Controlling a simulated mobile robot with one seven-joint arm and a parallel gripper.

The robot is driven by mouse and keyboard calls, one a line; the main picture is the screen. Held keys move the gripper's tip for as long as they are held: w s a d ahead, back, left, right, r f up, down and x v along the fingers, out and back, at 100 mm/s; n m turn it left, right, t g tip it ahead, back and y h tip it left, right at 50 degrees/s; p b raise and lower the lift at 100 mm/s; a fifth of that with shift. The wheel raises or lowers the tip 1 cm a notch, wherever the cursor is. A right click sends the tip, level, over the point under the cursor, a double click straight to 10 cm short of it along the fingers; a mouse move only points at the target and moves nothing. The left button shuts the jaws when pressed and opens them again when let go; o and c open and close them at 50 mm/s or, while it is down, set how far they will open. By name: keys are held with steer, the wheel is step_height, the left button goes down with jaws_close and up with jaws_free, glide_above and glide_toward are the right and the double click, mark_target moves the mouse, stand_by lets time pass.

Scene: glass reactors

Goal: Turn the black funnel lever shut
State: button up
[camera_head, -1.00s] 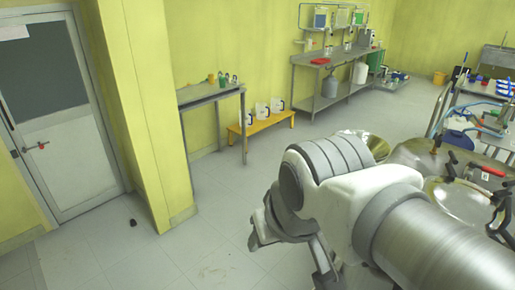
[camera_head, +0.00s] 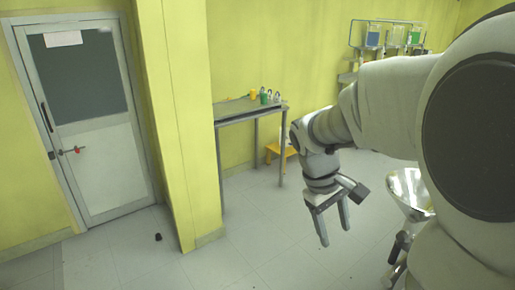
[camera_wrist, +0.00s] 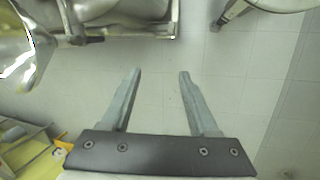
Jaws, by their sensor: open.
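A shiny metal funnel (camera_head: 408,190) stands at the right in the head view, partly covered by my arm. Below it is a dark fitting (camera_head: 399,246); I cannot tell whether this is the black funnel lever. In the wrist view a shiny curved metal surface, seemingly the funnel (camera_wrist: 18,48), fills the upper left. My gripper (camera_head: 333,236) hangs over bare floor, left of the funnel, fingers pointing down. In the wrist view my gripper (camera_wrist: 160,72) is open, with nothing between its fingers.
A narrow grey table (camera_head: 238,110) with small cups stands by the wall, a yellow stool (camera_head: 272,151) beside it. A white door (camera_head: 90,130) is at the left. A small dark object (camera_head: 158,237) lies on the floor. The floor under my gripper is clear.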

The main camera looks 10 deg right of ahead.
steer(key=w+d+f+n+g+h+b, duration=0.25)
steer(key=w+d+f, duration=0.25)
steer(key=f, duration=0.3)
steer(key=w+d+f+n+g+h+b, duration=0.1)
steer(key=w+d+f+n+g+h, duration=0.2)
steer(key=f, duration=0.4)
steer(key=n+h+b, duration=0.2)
steer(key=n+h, duration=0.3)
steer(key=h, duration=0.3)
glide_toward(395, 252)
steer(key=shift+t, duration=0.25)
steer(key=x, duration=0.7)
steer(key=f+b+x, duration=0.1)
steer(key=x, duration=0.2)
steer(key=shift+w+d, duration=0.3)
steer(key=shift+d, duration=0.2)
steer(key=shift+c, duration=0.2)
jaws_close()
